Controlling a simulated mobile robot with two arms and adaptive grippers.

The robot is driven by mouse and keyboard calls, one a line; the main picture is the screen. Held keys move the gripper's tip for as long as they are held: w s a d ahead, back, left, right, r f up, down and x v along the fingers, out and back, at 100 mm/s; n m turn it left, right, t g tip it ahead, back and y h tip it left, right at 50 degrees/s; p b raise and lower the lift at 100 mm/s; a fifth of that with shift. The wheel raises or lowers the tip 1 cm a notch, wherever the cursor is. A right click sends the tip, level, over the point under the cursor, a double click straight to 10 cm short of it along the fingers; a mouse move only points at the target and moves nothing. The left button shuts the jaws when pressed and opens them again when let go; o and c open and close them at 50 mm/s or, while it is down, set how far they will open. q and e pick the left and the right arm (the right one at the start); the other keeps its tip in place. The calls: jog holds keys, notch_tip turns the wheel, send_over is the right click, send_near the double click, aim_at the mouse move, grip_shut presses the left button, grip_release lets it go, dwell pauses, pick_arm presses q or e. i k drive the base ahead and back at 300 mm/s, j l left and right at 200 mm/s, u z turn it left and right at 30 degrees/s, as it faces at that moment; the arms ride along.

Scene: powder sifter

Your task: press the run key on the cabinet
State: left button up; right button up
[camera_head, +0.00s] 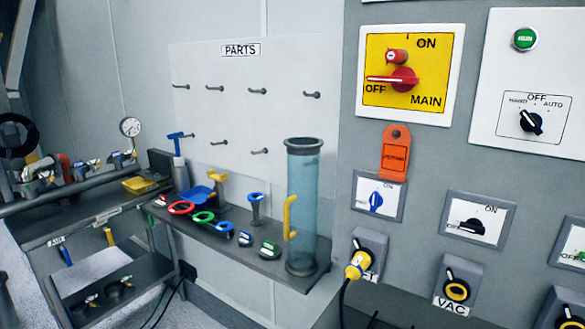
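The grey cabinet (455,60) fills the right side of the head view. A round green button (525,38) with small lettering, too small to read surely, sits at the top of a white panel near the upper right; it appears to be the run key. Below it is a black selector knob (531,121) marked HAND, OFF and AUTO. To the left, on a yellow plate, a red MAIN switch (403,79) has its handle pointing toward OFF. Neither of my grippers is in view, and nothing covers the green button.
An orange tag (395,152) hangs below the main switch. Lower switches and sockets follow, one with a yellow plug (359,263) and black cable. A PARTS board (240,85) and a shelf (265,262) with a clear blue cylinder (303,210) stand left of the cabinet.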

aim_at(525, 38)
jog(key=z, duration=1.4)
